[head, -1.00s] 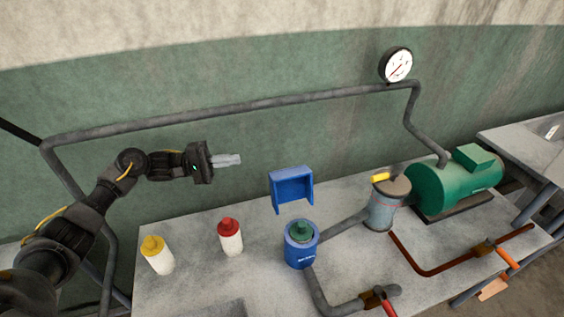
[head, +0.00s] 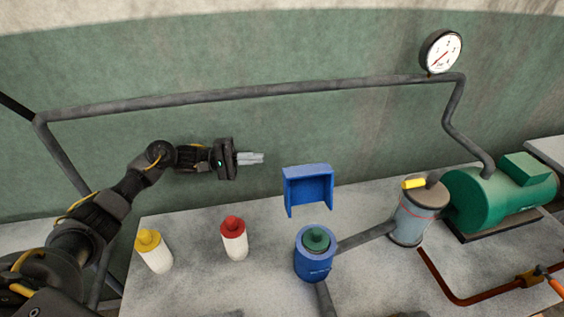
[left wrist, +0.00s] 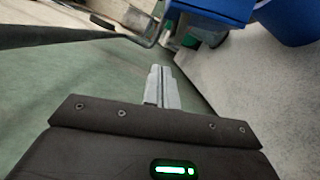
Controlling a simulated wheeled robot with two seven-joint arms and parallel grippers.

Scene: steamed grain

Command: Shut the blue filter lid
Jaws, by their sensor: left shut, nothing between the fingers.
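The blue filter lid (head: 308,184) stands raised behind the blue filter body (head: 315,265), like an open box with its hollow side facing me. A green filter part (head: 315,238) shows in the top of the body. My left gripper (head: 262,158) is shut and empty, in the air left of the lid and a little higher, apart from it. In the left wrist view the shut fingers (left wrist: 161,75) point toward the blue lid (left wrist: 215,8) at the top. The blue body (left wrist: 290,18) is at the top right there. My right gripper is not in view.
A red-capped bottle (head: 234,240) and a yellow-capped bottle (head: 153,252) stand on the table left of the filter. A grey pipe (head: 250,95) runs along the wall above the gripper. A strainer (head: 411,222) and green motor (head: 495,203) stand right.

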